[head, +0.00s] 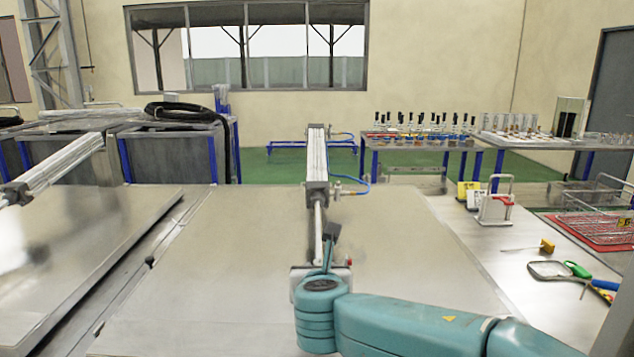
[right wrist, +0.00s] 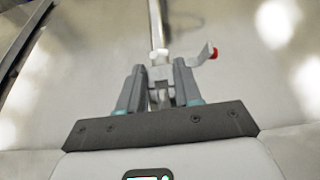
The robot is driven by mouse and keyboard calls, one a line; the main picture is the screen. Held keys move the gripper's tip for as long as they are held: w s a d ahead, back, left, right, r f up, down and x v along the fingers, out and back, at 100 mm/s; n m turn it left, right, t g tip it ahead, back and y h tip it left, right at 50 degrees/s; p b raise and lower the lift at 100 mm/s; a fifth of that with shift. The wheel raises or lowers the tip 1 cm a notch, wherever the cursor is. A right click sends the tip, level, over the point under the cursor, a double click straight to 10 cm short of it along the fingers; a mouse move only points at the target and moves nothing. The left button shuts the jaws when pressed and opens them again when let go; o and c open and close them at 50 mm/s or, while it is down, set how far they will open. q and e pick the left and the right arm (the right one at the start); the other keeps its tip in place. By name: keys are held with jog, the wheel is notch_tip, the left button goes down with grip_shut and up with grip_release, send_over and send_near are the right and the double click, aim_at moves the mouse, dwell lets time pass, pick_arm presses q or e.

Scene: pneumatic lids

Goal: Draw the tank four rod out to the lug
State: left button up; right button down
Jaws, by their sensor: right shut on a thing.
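A pneumatic cylinder (head: 316,158) with blue air hoses stands over the middle lid (head: 220,260). Its bright rod (head: 318,222) runs down toward me; the rod also shows at the top of the right wrist view (right wrist: 157,28). My right gripper (head: 329,240) is at the rod's near end, shut on the rod-end fitting (right wrist: 161,72) between its fingers (right wrist: 160,90). A small bracket with a red tip (right wrist: 207,54) is just right of the fitting. The lug is mostly hidden behind my wrist in the head view. My left gripper is not in view.
Another lid (head: 90,250) with its own cylinder (head: 58,165) lies at the left. The lid around my gripper is clear.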

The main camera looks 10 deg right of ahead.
jog(key=shift+s+a+f+b, duration=0.2)
jog(key=shift+s+f+b, duration=0.15)
jog(key=shift+s, duration=0.5)
jog(key=shift+s+a+f+b, duration=0.2)
jog(key=shift+s+b, duration=0.2)
jog(key=shift+s, duration=0.4)
jog(key=shift+s+a+f+b, duration=0.15)
jog(key=shift+s+f+b, duration=0.2)
jog(key=shift+s, duration=0.5)
jog(key=shift+s+a+f+b, duration=0.15)
jog(key=shift+s+b, duration=0.15)
jog(key=shift+s, duration=0.5)
jog(key=shift+s+a+f+b, duration=0.1)
jog(key=shift+s+a+b, duration=0.15)
jog(key=shift+s, duration=0.6)
jog(key=shift+s+a+f+b, duration=0.15)
jog(key=shift+s+b, duration=0.2)
jog(key=shift+s, duration=0.45)
jog(key=shift+d, duration=0.1)
jog(key=c, duration=0.8)
grip_release()
jog(key=shift+o, duration=0.2)
jog(key=shift+w, duration=0.15)
jog(key=shift+s+r+p, duration=0.3)
jog(key=shift+s+r, duration=0.2)
jog(key=shift+p+v, duration=0.75)
jog(key=shift+v, duration=1.8)
jog(key=shift+w, duration=0.1)
